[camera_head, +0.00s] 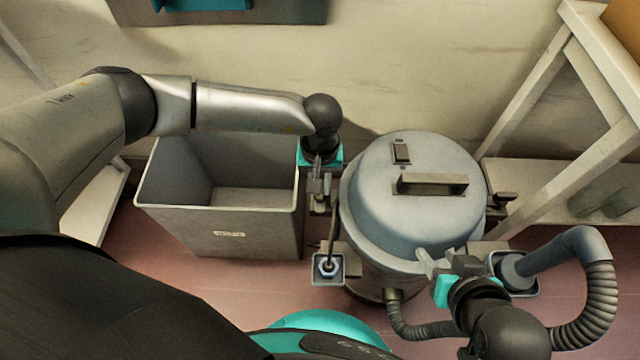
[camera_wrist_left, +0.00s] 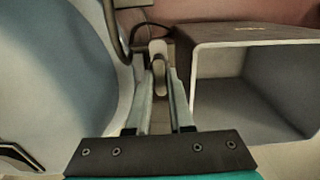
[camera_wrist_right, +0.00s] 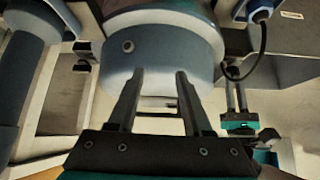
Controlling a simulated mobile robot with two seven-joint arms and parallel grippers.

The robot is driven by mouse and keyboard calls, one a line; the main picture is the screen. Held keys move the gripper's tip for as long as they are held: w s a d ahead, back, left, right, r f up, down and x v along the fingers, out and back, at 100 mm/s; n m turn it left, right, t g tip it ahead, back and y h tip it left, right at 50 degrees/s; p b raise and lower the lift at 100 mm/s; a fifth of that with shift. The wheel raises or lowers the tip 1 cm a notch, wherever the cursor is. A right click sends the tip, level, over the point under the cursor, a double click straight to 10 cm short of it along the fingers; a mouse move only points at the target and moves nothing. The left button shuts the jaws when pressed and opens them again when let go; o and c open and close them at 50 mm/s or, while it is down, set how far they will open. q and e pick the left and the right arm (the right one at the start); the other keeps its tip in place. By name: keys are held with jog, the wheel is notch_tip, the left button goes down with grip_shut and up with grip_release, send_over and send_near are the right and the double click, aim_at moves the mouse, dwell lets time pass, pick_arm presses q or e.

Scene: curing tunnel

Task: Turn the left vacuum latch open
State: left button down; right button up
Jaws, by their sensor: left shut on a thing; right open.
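The vacuum (camera_head: 415,172) is a grey round canister with a domed lid and a bar handle (camera_head: 432,184) on top. My left gripper (camera_head: 319,200) is at the vacuum's left side, pointing down. In the left wrist view its fingers are closed on a pale, narrow lever, the left vacuum latch (camera_wrist_left: 158,72); in the head view the gripper mostly hides this latch. My right gripper (camera_head: 428,260) is open and empty at the front right of the lid. In the right wrist view the vacuum's rounded side (camera_wrist_right: 165,55) lies just beyond its spread fingers (camera_wrist_right: 160,85).
A grey open bin (camera_head: 220,245) stands close to the left of the vacuum. A bracket with a socket (camera_head: 328,267) sits at its front left. A ribbed hose (camera_head: 597,300) curves at the right. A dark latch (camera_head: 498,200) shows on the vacuum's right side, near a white shelf frame (camera_head: 525,95).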

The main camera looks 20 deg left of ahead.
jog(key=shift+w+a, duration=0.1)
jog(key=shift+a, duration=0.05)
dwell(0.4)
pick_arm(q)
jog(key=c, duration=0.8)
grip_release()
jog(key=shift+r+p, duration=0.4)
jog(key=shift+r, duration=0.3)
notch_tip(320, 180, up, 3)
jog(key=shift+r+p, duration=0.2)
jog(key=shift+p, duration=0.65)
notch_tip(320, 180, up, 10)
jog(key=p, duration=0.4)
jog(key=shift+r, duration=0.25)
pick_arm(e)
jog(key=s+d+f+g+h, duration=0.1)
jog(key=s+d+f+g, duration=0.3)
jog(key=f, duration=0.5)
jog(key=shift+s+f+g+h, duration=0.15)
jog(key=shift+s+g+h, duration=0.15)
jog(key=shift+s, duration=0.1)
